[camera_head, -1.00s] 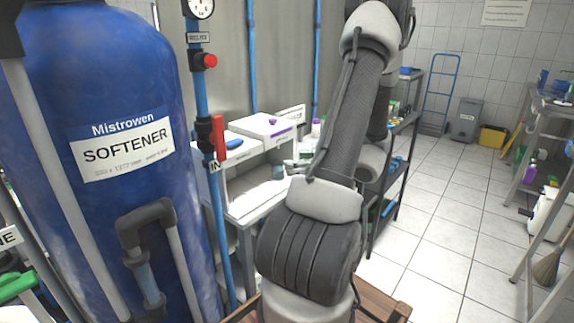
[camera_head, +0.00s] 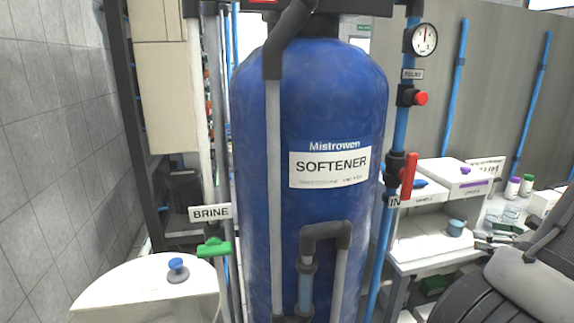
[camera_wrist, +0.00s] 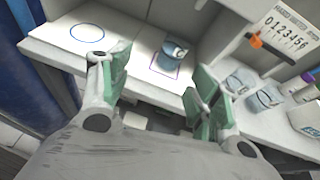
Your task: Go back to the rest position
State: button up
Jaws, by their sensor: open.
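My gripper (camera_wrist: 157,78) is open and empty in the wrist view, its two green-padded fingers apart above the front of a white bench (camera_wrist: 60,58). A blue-grey cup (camera_wrist: 173,53) stands on the bench beyond the fingers, inside a purple square outline. A blue circle outline (camera_wrist: 87,33) to its left is empty. In the head view, my arm (camera_head: 525,280) shows only in the lower right corner, beside the bench. A small blue-grey cup (camera_head: 456,228) stands there.
A blue softener tank (camera_head: 312,130) fills the middle of the head view, with pipes, a red-handled valve (camera_head: 408,175) and a green-handled valve (camera_head: 214,248). A white lidded brine container (camera_head: 145,290) is at lower left. More cups (camera_wrist: 262,98) stand right on the bench.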

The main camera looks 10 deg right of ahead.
jog(key=s+a+r+n+g+y, duration=0.2)
jog(key=s+a+n+g+y, duration=0.2)
jog(key=s+a+n+g, duration=0.9)
jog(key=w+a+r+n+t+h, duration=0.1)
jog(key=a+r+n+t+h, duration=0.1)
jog(key=a+r+n, duration=0.4)
jog(key=w+a+r+n+t+h, duration=0.1)
jog(key=w+a+r+n+h, duration=0.1)
jog(key=a+r+n+h, duration=0.2)
jog(key=a+r+n, duration=0.3)
jog(key=r+n, duration=0.3)
jog(key=n, duration=0.4)
jog(key=shift+w+a+t, duration=0.15)
jog(key=shift+w+t, duration=0.1)
jog(key=shift+t, duration=0.15)
